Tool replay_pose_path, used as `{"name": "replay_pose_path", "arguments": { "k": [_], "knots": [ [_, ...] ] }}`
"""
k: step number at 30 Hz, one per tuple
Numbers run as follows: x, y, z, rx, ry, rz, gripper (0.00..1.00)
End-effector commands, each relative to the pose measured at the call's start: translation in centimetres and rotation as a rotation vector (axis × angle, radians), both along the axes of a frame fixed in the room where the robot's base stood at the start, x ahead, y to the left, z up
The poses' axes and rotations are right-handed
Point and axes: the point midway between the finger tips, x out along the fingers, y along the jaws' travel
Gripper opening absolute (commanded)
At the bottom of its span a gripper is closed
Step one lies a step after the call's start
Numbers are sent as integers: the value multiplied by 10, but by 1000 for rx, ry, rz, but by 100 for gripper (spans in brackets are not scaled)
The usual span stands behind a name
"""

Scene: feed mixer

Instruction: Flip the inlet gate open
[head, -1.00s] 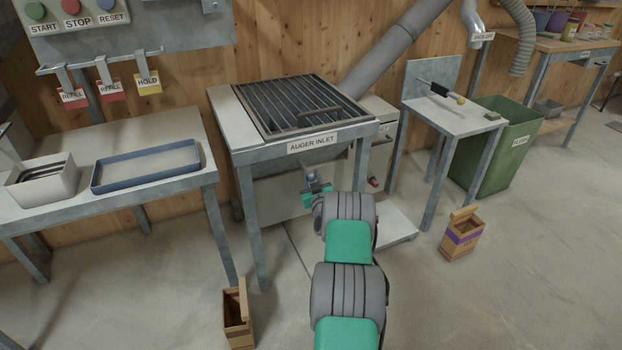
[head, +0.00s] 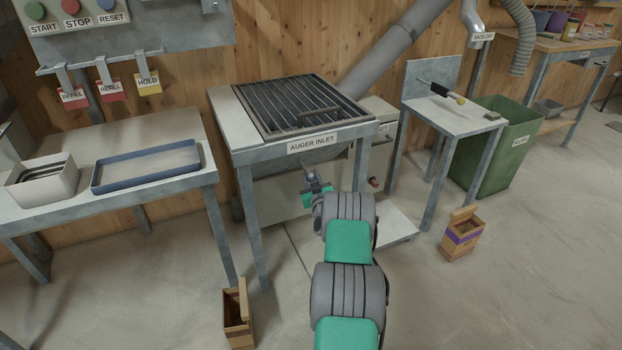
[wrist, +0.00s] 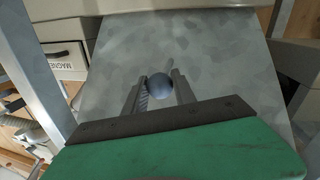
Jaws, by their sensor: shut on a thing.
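My gripper (wrist: 160,92) is shut on a round blue-grey knob (wrist: 158,80), which sits between its two fingers in the wrist view. A short stem shows just beyond the knob, against a broad mottled grey metal surface (wrist: 215,55). I cannot tell whether this surface is the inlet gate itself. In the head view my gripper (head: 311,178) is under the front edge of the table labelled AUGER INLET (head: 240,130). The knob is too small or hidden to make out there.
A barred grate (head: 290,100) with a handle lies on the inlet table. A drawer labelled MAGNET (wrist: 62,62) is at the left in the wrist view.

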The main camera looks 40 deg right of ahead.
Motion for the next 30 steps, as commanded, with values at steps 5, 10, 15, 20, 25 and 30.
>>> {"name": "replay_pose_path", "arguments": {
  "k": [5,10,15,20,25,30],
  "knots": [
    [-7,2,-1,3,1,2,0],
    [-44,11,-4,5,1,-2,0],
    [-82,22,-5,2,0,-2,0],
    [-98,29,-2,2,-1,-1,0],
    [-101,31,-2,3,2,0,0],
    [-101,31,-2,6,3,0,34]
  ]
}}
